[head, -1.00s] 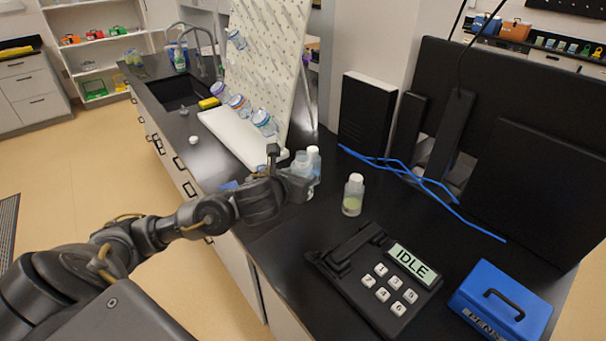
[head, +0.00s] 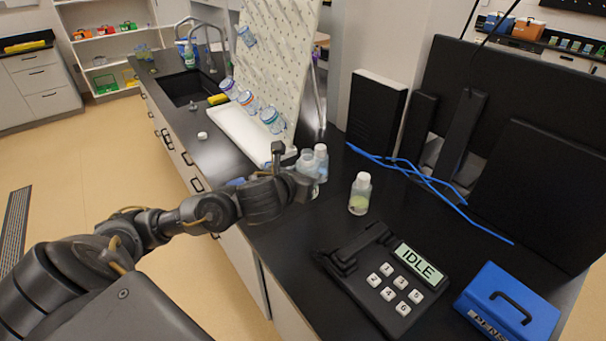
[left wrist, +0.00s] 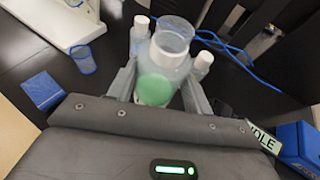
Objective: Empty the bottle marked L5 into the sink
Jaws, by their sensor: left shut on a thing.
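My left gripper (head: 300,180) is shut on a clear, open-topped bottle (head: 309,162) at the counter's near edge. In the left wrist view this bottle (left wrist: 172,48) sits between the fingers, with no cap and a green patch low on it. I cannot read any L5 mark. A white-capped bottle (head: 321,151) stands just behind it. Another white-capped bottle (head: 360,193) with yellow-green contents stands to the right. The black sink (head: 190,88) with its tap (head: 209,48) is at the far left of the counter. My right gripper is out of view.
A pegboard rack (head: 280,60) with hanging vessels and a white tray (head: 237,135) stands between the held bottle and the sink. A yellow sponge (head: 218,99) lies by the sink. A keypad device reading IDLE (head: 385,275) and a blue box (head: 508,300) are at the right front.

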